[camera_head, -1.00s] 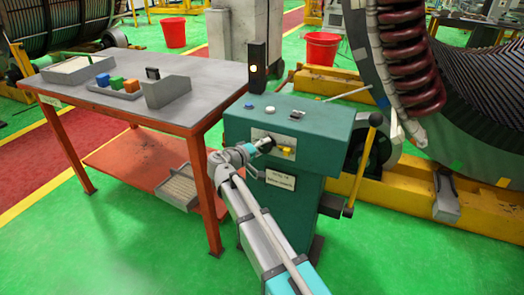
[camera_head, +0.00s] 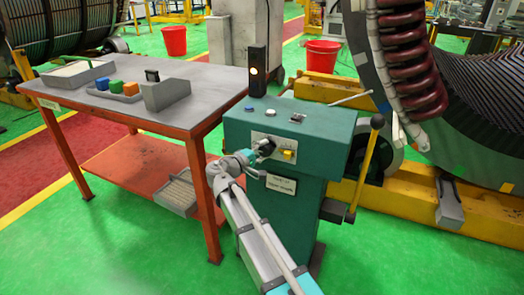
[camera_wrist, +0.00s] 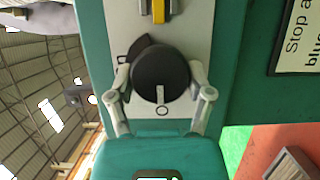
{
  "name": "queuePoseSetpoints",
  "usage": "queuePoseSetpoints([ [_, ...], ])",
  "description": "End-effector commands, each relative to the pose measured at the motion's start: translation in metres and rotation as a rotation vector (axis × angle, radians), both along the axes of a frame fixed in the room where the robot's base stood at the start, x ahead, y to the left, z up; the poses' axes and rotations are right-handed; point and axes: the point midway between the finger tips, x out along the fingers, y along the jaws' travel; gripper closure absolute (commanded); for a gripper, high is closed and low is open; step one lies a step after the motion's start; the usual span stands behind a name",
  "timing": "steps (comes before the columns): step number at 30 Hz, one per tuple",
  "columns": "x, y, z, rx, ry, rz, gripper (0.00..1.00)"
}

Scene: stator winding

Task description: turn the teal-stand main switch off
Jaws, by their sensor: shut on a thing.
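The teal stand (camera_head: 300,225) stands right of the table, with a pale switch plate on its front. In the wrist view a round black knob (camera_wrist: 160,72) sits on this plate (camera_wrist: 195,30). In the head view my gripper (camera_head: 258,152) covers much of the knob. A yellow part (camera_head: 288,155) is beside it on the plate.
An orange-framed table (camera_head: 150,115) with trays and coloured blocks is close on the left. Green floor is free in front.

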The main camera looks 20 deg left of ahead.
Motion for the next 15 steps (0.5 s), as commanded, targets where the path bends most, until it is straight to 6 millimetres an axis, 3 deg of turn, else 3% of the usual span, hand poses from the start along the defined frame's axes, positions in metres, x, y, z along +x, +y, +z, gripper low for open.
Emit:
queuePoseSetpoints([
  [2, 0.0048, 0.0004, 0.0016, -0.006, -0.003, 0.001, 0.81],
  [3, 0.0047, 0.0004, 0.0016, -0.006, -0.003, 0.001, 0.26],
  [7, 0.0039, 0.0008, 0.0012, -0.004, -0.003, 0.002, 0.02],
  [15, 0.0016, 0.0005, 0.0005, -0.001, -0.002, 0.001, 0.00],
])
